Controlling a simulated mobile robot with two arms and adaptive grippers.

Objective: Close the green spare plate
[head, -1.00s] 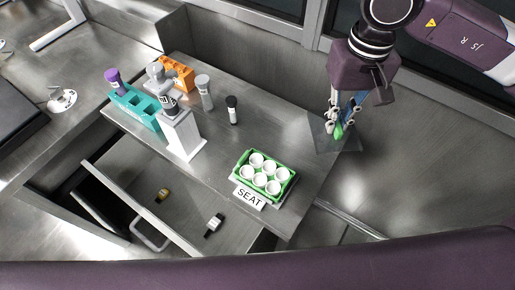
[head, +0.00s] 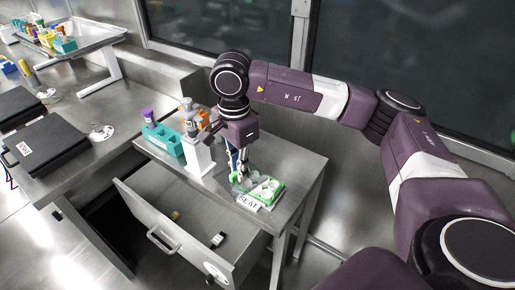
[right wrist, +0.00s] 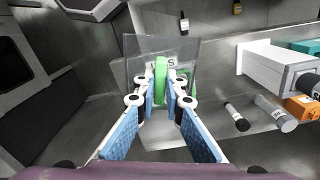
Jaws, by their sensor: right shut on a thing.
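The green plate (head: 277,189) with white wells stands near the front right corner of the small bench, by a label reading SEAT (head: 248,203). My right gripper (head: 239,173) is over the plate's left side and hides part of it. In the right wrist view the gripper (right wrist: 160,97) is shut on the green grip (right wrist: 161,72) of a clear, flat lid (right wrist: 184,52). The label shows through the lid there. I cannot tell whether the lid touches the plate. My left gripper is not in view.
A white stand (head: 199,157), a teal rack (head: 163,141) and an orange rack (head: 204,116) stand left of and behind the plate.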

